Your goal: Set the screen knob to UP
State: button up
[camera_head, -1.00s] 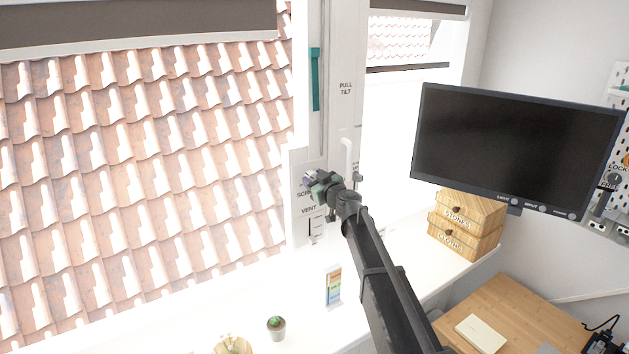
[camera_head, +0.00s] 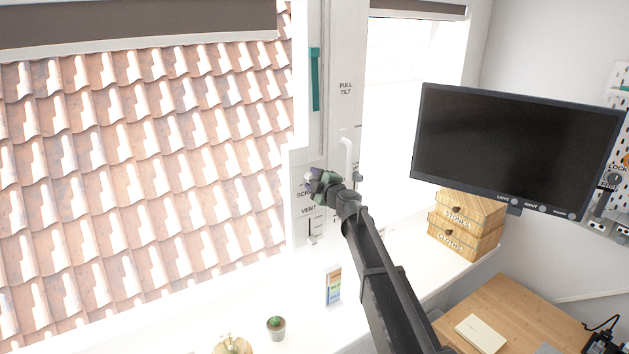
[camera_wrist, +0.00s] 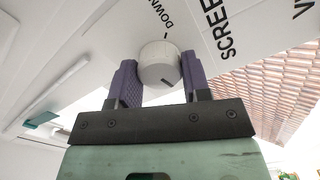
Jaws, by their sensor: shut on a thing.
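The screen knob (camera_wrist: 157,60) is a round white knob on the white panel (camera_wrist: 115,40). In the wrist view it sits between the two purple fingers of my gripper (camera_wrist: 158,75), which are shut on it. A dark mark shows on the knob's near lower edge. The printed word DOWN (camera_wrist: 160,14) and a short tick are on its far side, and part of the word SCREEN is to its right. I see no UP label. In the head view my gripper (camera_head: 311,182) is at the panel above VENT and hides the knob.
A vertical white handle (camera_head: 346,160) stands just right of my gripper. A vent slider (camera_head: 314,228) is below it. The monitor (camera_head: 515,140) and wooden drawers (camera_head: 465,222) are to the right. A small cactus (camera_head: 276,327) and a coloured card (camera_head: 333,286) stand on the sill.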

jog(key=shift+n, duration=1.1)
jog(key=o, duration=0.9)
jog(key=v, duration=1)
jog(key=shift+s+d, duration=0.3)
